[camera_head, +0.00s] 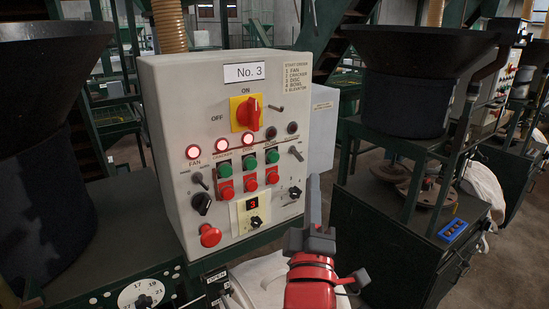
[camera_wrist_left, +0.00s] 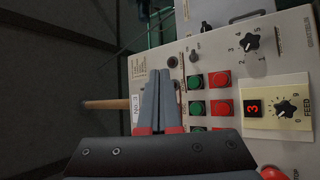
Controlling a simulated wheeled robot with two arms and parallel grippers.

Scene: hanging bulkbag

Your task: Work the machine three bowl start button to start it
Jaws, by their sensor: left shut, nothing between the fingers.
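The grey machine cabinet marked No. 3 (camera_head: 165,90) carries three green buttons over red ones. The rightmost green button (camera_head: 272,156), under what looks like the bowl label, also shows in the left wrist view (camera_wrist_left: 195,81) as the topmost green one. My left gripper (camera_head: 313,180) points up in front of the panel's lower right edge, its grey fingers shut and empty. In the left wrist view the closed fingertips (camera_wrist_left: 160,73) show left of that button. I cannot tell if they touch the panel; in the head view they appear clear of the button. My right gripper is out of view.
Three red lamps (camera_head: 222,145) are lit; the lamps to their right are dark. A red-on-yellow main switch (camera_head: 248,114), a red mushroom button (camera_head: 209,236) and a feed dial (camera_head: 255,222) are close by. A dark hopper (camera_head: 400,85) stands at right.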

